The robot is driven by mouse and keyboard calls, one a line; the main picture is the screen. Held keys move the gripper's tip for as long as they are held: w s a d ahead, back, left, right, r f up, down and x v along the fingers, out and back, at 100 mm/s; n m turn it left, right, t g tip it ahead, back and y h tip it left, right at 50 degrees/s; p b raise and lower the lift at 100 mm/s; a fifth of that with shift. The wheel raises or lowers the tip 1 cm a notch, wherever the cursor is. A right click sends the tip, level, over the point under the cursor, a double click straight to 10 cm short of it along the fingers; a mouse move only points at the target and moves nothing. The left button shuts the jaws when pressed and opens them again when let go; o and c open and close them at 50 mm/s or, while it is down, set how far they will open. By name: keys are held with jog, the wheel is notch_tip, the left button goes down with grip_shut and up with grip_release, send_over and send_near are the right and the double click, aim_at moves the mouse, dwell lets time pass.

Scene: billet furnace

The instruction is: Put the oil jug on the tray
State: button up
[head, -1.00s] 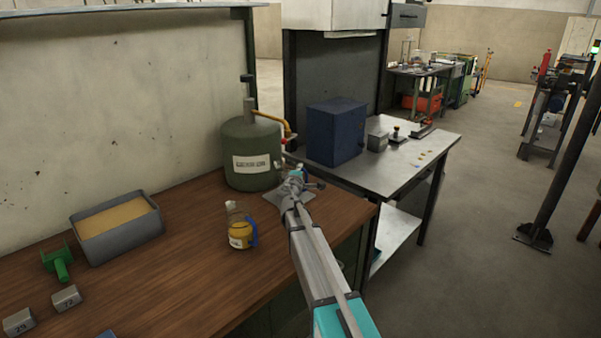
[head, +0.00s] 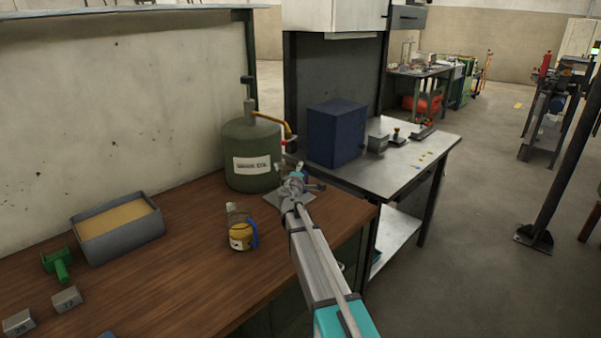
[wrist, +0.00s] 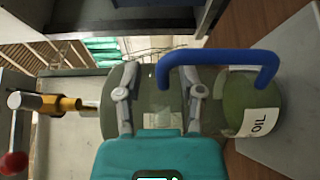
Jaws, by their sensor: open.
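The oil jug (head: 240,236) stands upright on the wooden bench, holding yellow oil, with a blue handle on its right side. In the wrist view it appears turned sideways, its OIL label (wrist: 262,122) at right. A flat grey plate, which looks like the tray (head: 272,197), lies on the bench behind and right of the jug, partly hidden by my arm. My gripper (head: 303,180) is open, right of the jug and apart from it in the head view.
The green drum (head: 250,172) with a tap stands behind the jug. A grey box of yellowish material (head: 80,240), a green scoop-like piece (head: 60,268) and numbered blocks (head: 67,298) are at left. A steel table with a blue box (head: 336,132) adjoins at right. Bare wood lies left of the jug.

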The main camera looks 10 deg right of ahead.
jog(key=v, duration=1.2)
jog(key=shift+s, duration=0.1)
dwell(1.1)
